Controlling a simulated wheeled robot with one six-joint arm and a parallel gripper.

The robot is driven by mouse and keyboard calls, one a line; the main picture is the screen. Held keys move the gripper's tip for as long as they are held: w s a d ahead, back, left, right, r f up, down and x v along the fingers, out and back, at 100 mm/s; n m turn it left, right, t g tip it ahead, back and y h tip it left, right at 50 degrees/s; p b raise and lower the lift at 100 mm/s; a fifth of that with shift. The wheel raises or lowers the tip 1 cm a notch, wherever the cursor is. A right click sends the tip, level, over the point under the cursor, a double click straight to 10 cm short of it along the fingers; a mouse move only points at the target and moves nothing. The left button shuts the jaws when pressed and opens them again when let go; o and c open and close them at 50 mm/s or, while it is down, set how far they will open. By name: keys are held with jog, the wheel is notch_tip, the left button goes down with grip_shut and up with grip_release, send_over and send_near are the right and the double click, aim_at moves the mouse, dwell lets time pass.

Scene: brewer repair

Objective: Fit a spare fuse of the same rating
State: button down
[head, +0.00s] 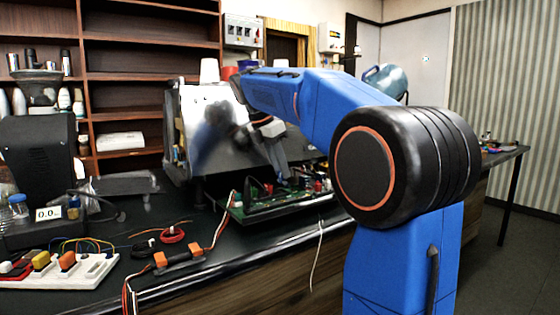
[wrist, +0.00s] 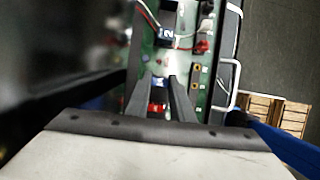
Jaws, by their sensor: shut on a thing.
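The green circuit board (head: 262,208) sits in a dark tray on the bench, in front of the brewer. It also fills the middle of the wrist view (wrist: 185,72). My gripper (wrist: 164,82) points down over the board, its two fingers a small gap apart. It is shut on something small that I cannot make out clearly. Small red and blue parts (wrist: 157,107) show between the fingers. I cannot make out the fuse, its holder or any rating marking.
The metal brewer (head: 185,125) stands close behind the board. On the board are a dark block marked 2 (wrist: 167,33), red parts (wrist: 202,46) and wires. An orange-ended lead (head: 180,258), a white strip with coloured plugs (head: 95,270) and a meter (head: 48,213) lie to the left.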

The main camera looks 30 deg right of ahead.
aim_at(280, 175)
jog(key=shift+f, duration=0.75)
jog(key=shift+f, duration=0.8)
dwell(1.9)
jog(key=c, duration=1.5)
grip_release()
jog(key=shift+o, duration=0.2)
jog(key=shift+r, duration=0.1)
jog(key=v, duration=1.7)
